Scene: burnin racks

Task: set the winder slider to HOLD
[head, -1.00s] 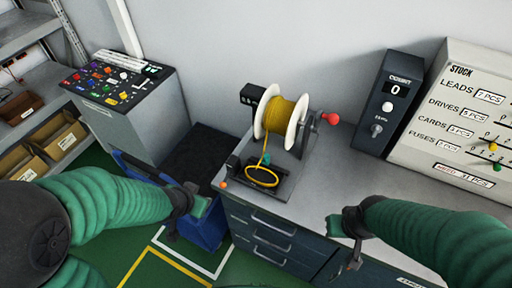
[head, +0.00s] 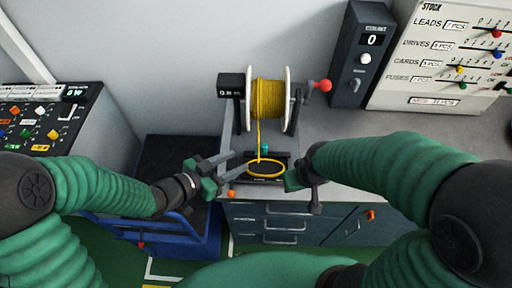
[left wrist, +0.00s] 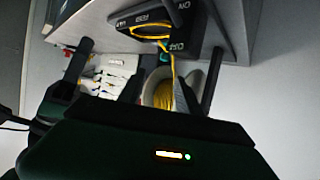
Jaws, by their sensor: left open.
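The winder has a yellow cable spool (head: 267,105) between white flanges and a red crank knob (head: 323,86). A loop of yellow cable (head: 267,168) lies on its dark front base. A small teal knob (head: 265,148) sits behind the loop; it also shows in the left wrist view (left wrist: 164,58). I cannot read a HOLD mark or tell the slider's setting. My left gripper (head: 238,163) is open and empty, just left of the base, fingers pointing right toward it. My right gripper (head: 300,184) is right of the loop, partly hidden by its own arm; its jaws are unclear.
A counter box (head: 357,60) reading 0 and a stock board (head: 445,55) stand at the back right. A control cabinet (head: 45,118) is at the left, with a blue cart (head: 195,235) beside the bench. The bench top (head: 345,125) right of the winder is mostly clear.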

